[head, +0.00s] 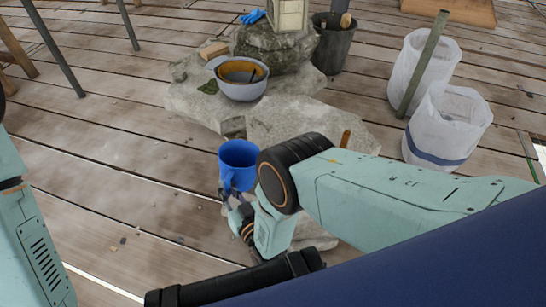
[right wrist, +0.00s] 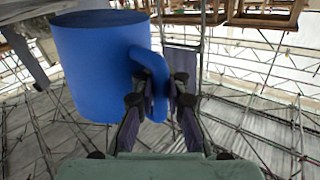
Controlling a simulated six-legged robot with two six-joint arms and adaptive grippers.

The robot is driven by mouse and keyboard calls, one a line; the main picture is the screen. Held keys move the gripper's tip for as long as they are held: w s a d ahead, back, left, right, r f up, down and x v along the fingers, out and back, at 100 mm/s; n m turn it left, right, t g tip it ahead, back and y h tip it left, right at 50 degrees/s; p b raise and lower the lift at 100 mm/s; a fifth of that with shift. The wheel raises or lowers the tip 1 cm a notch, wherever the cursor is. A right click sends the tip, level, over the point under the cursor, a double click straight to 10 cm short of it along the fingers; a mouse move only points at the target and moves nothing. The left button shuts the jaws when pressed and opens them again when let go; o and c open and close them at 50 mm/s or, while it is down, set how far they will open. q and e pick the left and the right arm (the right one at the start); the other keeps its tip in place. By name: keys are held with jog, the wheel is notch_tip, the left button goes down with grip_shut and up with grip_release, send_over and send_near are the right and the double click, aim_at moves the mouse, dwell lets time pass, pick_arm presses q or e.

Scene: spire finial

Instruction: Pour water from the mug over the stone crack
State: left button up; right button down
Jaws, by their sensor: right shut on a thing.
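The blue mug (head: 238,158) is upright in front of the pale stone (head: 295,120). My right gripper (head: 231,196) is shut on the mug's handle. In the right wrist view the mug (right wrist: 92,65) fills the upper left, with its handle between the fingertips (right wrist: 162,92). I cannot see water inside the mug. A dark notch (head: 233,127) shows in the stone just behind the mug; I cannot tell whether it is the crack. My right arm hides part of the stone's near side. My left arm shows at the left edge, but its gripper is out of view.
A grey bowl (head: 242,88) with orange contents sits on the stone. A wooden block (head: 214,50) and a blue cloth (head: 252,17) lie farther back. A dark bucket (head: 333,48) and two white-lined bins (head: 425,65) (head: 450,128) stand right. The plank floor (head: 120,150) at left is mostly clear.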

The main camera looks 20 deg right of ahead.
aim_at(234, 168)
jog(key=r+m, duration=0.1)
jog(key=w+d+r+m, duration=0.1)
jog(key=r, duration=0.1)
jog(key=d+r+m+g, duration=0.1)
jog(key=shift+w+d+r, duration=0.15)
jog(key=shift+r, duration=0.15)
jog(key=shift+w+d+r+m, duration=0.15)
jog(key=shift+d+r+m, duration=0.05)
jog(key=shift+d+m, duration=0.2)
jog(key=shift+w+d, duration=0.1)
jog(key=shift+w+d+r+m, duration=0.3)
jog(key=shift+d+m, duration=0.2)
jog(key=shift+m, duration=0.1)
dwell(0.8)
jog(key=s+a+f+n, duration=0.1)
jog(key=a+f+n, duration=0.1)
jog(key=shift+s+a+f+n, duration=0.3)
jog(key=shift+s+a+n, duration=0.1)
jog(key=shift+s+a+f+n+t, duration=0.15)
jog(key=shift+a+f+n, duration=0.1)
jog(key=shift+f+n, duration=0.2)
jog(key=shift+s+a+f+n+t, duration=0.1)
jog(key=shift+a+f+n+t, duration=0.2)
jog(key=shift+f, duration=0.3)
jog(key=shift+s+a+f+n+t, duration=0.1)
jog(key=shift+a+f+n, duration=0.1)
jog(key=shift+f+n, duration=0.3)
jog(key=shift+s+a+f+n, duration=0.2)
jog(key=shift+a+f+n, duration=0.3)
jog(key=shift+n, duration=0.45)
